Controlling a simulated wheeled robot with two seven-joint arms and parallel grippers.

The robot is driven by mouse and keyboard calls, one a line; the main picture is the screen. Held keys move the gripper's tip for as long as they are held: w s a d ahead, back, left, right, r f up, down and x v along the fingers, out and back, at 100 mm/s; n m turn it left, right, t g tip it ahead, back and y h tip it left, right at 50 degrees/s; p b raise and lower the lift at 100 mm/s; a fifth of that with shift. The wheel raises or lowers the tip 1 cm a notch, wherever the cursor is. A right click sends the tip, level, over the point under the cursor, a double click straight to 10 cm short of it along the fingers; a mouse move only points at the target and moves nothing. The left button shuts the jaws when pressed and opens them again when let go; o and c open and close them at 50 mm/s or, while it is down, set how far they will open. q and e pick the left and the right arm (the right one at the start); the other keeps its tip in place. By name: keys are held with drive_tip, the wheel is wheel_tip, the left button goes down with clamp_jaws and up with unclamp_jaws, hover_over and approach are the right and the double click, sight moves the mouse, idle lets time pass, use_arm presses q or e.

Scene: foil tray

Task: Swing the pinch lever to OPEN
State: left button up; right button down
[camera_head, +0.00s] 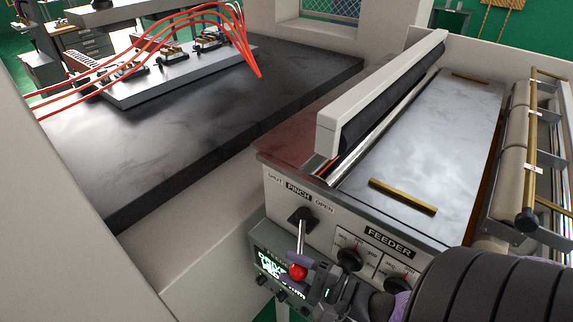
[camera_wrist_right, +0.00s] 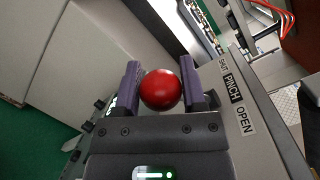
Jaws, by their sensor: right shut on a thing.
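The pinch lever (camera_head: 301,238) is a metal rod with a red ball knob (camera_head: 298,272), on the front of the feeder panel below the SHUT, PINCH and OPEN labels. It hangs nearly straight down from its dark pivot (camera_head: 300,215) in the head view. My right gripper (camera_head: 306,268) is shut on the red knob, reaching in from the lower right. In the right wrist view the knob (camera_wrist_right: 161,90) sits between the two purple fingers of the gripper (camera_wrist_right: 160,82); the rod is hidden there. The OPEN label (camera_wrist_right: 246,120) lies to the right. My left gripper is out of view.
Round knobs (camera_head: 350,259) sit on the panel right of the lever. A small lit display box (camera_head: 280,270) is just below and left. The feeder's top plate (camera_head: 430,150) and white bar (camera_head: 375,90) stand above. A dark table (camera_head: 190,140) with red cables is at left.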

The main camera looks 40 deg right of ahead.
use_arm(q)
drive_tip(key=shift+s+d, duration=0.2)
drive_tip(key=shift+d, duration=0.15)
use_arm(e)
drive_tip(key=shift+s+f, duration=0.35)
drive_tip(key=shift+s, duration=0.1)
drive_tip(key=shift+d, duration=0.15)
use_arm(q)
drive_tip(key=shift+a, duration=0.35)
use_arm(e)
drive_tip(key=shift+s, duration=0.1)
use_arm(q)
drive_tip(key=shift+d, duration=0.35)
use_arm(e)
drive_tip(key=shift+c, duration=2.4)
unclamp_jaws()
drive_tip(key=shift+o, duration=1.2)
drive_tip(key=shift+s, duration=0.1)
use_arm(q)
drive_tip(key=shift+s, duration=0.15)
use_arm(e)
drive_tip(key=shift+o, duration=0.3)
drive_tip(key=shift+r, duration=0.2)
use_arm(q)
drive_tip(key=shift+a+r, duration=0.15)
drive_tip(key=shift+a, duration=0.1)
use_arm(e)
drive_tip(key=v, duration=0.9)
drive_tip(key=shift+s, duration=0.35)
